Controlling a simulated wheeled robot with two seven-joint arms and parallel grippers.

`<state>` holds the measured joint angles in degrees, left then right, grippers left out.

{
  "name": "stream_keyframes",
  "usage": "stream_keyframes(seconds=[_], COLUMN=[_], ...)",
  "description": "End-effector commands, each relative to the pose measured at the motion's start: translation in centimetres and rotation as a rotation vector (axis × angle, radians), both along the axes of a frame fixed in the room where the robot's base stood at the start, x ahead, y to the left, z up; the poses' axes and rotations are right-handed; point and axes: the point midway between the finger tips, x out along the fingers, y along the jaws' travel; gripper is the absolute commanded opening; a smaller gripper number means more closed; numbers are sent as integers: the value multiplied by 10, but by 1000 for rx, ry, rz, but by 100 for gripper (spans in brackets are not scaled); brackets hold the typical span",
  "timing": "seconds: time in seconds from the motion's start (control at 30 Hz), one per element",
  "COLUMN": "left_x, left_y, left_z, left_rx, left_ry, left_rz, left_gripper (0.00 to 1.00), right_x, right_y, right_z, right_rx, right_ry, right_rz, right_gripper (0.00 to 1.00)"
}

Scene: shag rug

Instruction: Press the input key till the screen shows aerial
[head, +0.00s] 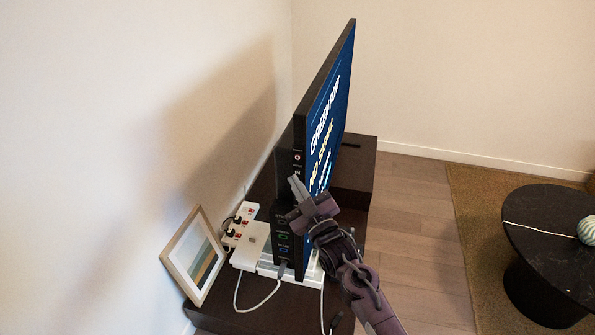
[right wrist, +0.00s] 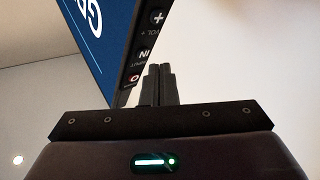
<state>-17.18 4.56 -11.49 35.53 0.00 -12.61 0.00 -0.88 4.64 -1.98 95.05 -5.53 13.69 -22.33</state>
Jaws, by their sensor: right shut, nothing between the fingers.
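The television (head: 335,105) stands on a dark low bench, seen steeply from its side. Its blue screen shows large slanted white letters with yellow text below; I cannot read the word surely. Keys run down its black side edge. In the right wrist view the edge shows a VOL + key (right wrist: 158,17), the input key (right wrist: 144,54) and a red-ringed power key (right wrist: 134,78). My right gripper (head: 295,184) is shut and empty, its fingertips (right wrist: 160,68) beside the edge near the input key. I cannot tell whether they touch it. My left gripper is out of view.
A framed picture (head: 193,255), a power strip (head: 241,225) with plugs and a white box (head: 250,246) stand left of the television on the bench (head: 355,165). Cables trail in front. A round black table (head: 545,240) is at right; the floor between is clear.

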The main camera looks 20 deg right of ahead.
Motion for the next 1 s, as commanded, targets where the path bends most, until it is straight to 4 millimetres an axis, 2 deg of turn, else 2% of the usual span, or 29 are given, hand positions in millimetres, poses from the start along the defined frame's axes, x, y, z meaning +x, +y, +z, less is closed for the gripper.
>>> stream_keyframes(seconds=[0.27, 0.73, 1.0], left_x=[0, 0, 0], left_y=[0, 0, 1], left_z=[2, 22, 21], left_rx=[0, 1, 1], left_ry=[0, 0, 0], left_rz=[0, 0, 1], left_gripper=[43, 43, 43], right_x=[-3, -39, -41], right_y=[2, 26, 28], right_z=[0, 1, 0], right_rx=[1, 1, 0], right_ry=[1, 1, 0], right_rz=[1, 0, -1], right_gripper=[0, 0, 0])
